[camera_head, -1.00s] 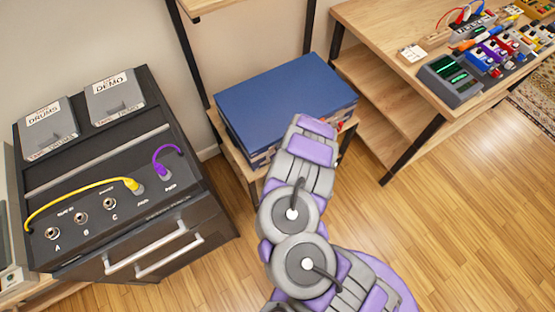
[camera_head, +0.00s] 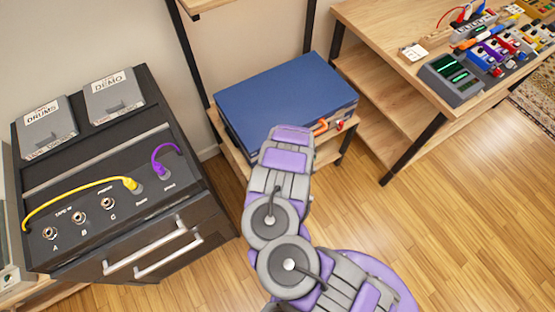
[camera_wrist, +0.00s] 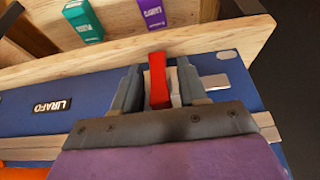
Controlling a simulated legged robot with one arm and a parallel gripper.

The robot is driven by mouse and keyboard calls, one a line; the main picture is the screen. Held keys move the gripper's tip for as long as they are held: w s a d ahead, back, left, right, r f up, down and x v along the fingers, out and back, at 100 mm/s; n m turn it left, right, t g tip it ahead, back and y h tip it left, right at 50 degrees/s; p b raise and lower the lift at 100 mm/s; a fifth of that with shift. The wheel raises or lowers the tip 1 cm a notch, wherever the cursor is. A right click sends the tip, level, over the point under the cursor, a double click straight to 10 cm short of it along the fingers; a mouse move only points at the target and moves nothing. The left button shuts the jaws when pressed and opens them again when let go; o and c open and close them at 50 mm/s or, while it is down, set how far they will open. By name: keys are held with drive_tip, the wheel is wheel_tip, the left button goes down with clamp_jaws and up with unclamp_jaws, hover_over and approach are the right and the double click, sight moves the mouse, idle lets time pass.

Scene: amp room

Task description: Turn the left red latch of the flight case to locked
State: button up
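The blue flight case (camera_head: 285,95) lies on a low wooden shelf. In the wrist view, its blue face (camera_wrist: 50,75) fills the middle. A red latch (camera_wrist: 158,80) stands between the two fingers of my gripper (camera_wrist: 160,88). The fingers are apart, with a gap visible on each side of the latch. A metal plate lies behind the latch. In the head view, my arm hides the left part of the case front and my gripper. Another red latch (camera_head: 340,126) shows near the right front corner, beside the orange handle (camera_head: 320,126).
Wood shelf boards (camera_wrist: 120,45) run close to the case, with a green box (camera_wrist: 82,20) and a purple box (camera_wrist: 151,12). A black amp cabinet (camera_head: 150,235) stands left. A table (camera_head: 380,35) with pedals stands right. The floor (camera_head: 440,220) at right is clear.

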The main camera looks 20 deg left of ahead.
clamp_jaws()
drive_tip(key=shift+w+d, duration=0.1)
drive_tip(key=shift+d, duration=0.05)
drive_tip(key=shift+d+m+g+y, duration=0.1)
drive_tip(key=shift+m+g+y, duration=0.2)
drive_tip(key=shift+g+y, duration=0.4)
drive_tip(key=shift+f+m+g+y, duration=0.1)
drive_tip(key=shift+m+g+y, duration=0.2)
drive_tip(key=shift+g+y, duration=0.65)
drive_tip(key=shift+w+g+y, duration=0.15)
drive_tip(key=shift+g+y, duration=0.6)
drive_tip(key=shift+m, duration=0.3)
